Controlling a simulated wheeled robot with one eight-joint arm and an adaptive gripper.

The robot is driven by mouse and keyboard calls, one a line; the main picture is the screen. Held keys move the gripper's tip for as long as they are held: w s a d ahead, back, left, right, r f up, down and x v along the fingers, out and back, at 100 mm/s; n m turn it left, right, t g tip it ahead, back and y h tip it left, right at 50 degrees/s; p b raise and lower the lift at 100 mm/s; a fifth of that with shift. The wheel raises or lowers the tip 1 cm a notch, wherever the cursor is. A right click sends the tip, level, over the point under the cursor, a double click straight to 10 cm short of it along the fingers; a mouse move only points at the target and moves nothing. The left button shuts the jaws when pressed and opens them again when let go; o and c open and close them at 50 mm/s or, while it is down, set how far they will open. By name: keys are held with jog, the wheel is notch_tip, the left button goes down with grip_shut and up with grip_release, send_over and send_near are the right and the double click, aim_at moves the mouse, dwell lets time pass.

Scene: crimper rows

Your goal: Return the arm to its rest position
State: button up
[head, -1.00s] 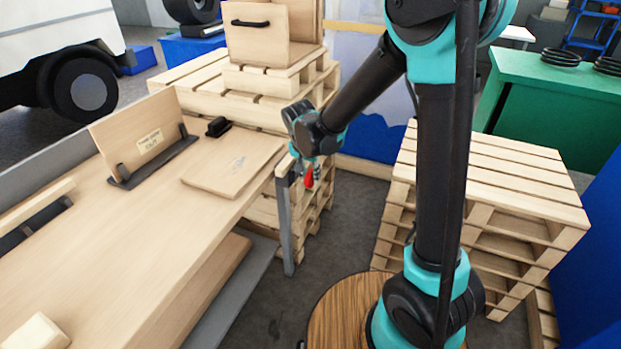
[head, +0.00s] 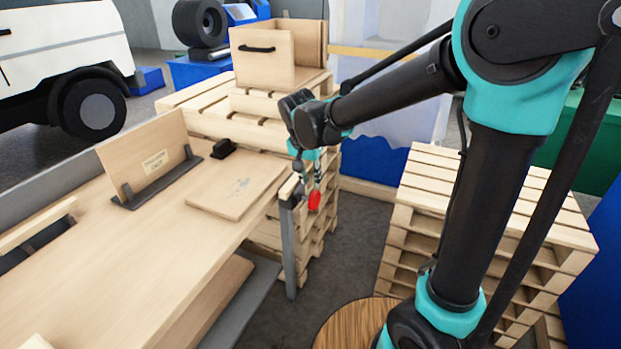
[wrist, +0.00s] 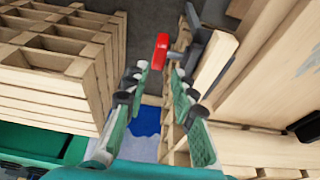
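A small red thing (head: 314,200) shows just below the gripper, next to the table's grey leg. In the wrist view the red thing (wrist: 161,52) appears beyond and between the fingertips, with no clear contact. What it is attached to cannot be told. My arm reaches across from the right, its forearm sloping down to the left.
Pallet stacks stand behind the table and at right (head: 490,215). A wooden box (head: 265,55) tops the rear stack. Grey floor lies between.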

jog(key=s+d+f+n, duration=0.1)
jog(key=s+d+f, duration=0.2)
jog(key=s+d, duration=0.2)
jog(key=s+d+f+n, duration=0.1)
jog(key=s+d+f, duration=0.2)
jog(key=d, duration=0.8)
jog(key=s+d+f+n+t+y, duration=0.1)
jog(key=s+d+f+n, duration=0.1)
jog(key=s+d, duration=0.5)
jog(key=shift+s+d+f, duration=0.35)
jog(key=shift+d+f, duration=0.5)
jog(key=shift+d, duration=0.15)
